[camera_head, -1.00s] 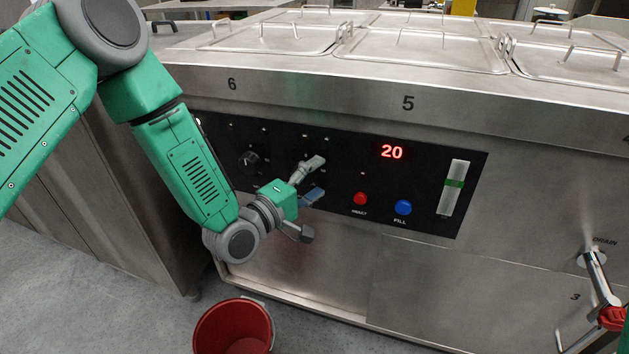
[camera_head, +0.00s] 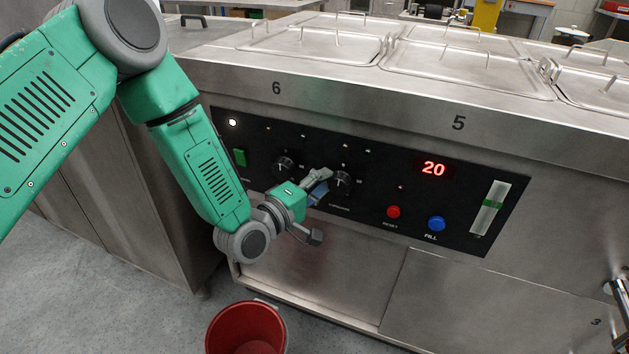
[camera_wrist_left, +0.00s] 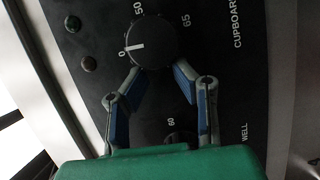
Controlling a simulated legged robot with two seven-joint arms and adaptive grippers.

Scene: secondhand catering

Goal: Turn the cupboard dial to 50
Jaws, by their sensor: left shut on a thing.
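The black cupboard dial (camera_head: 343,181) is on the dark control panel. In the left wrist view, the dial (camera_wrist_left: 152,42) has a white mark pointing to the 0 side. The 50 and 65 marks are further round its rim, and the label CUPBOARD is beside it. My left gripper (camera_head: 322,183) reaches the dial from the left in the head view. Its blue-padded fingers (camera_wrist_left: 157,72) are at the dial's near edge, one on each side, shut on it. The exact contact at the tips is hard to see.
A second dial (camera_head: 285,164) sits left on the panel. The red display (camera_head: 433,169) reads 20. A red button (camera_head: 393,212), blue button (camera_head: 436,223) and level gauge (camera_head: 490,208) are to the right. A red bucket (camera_head: 246,330) stands on the floor below.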

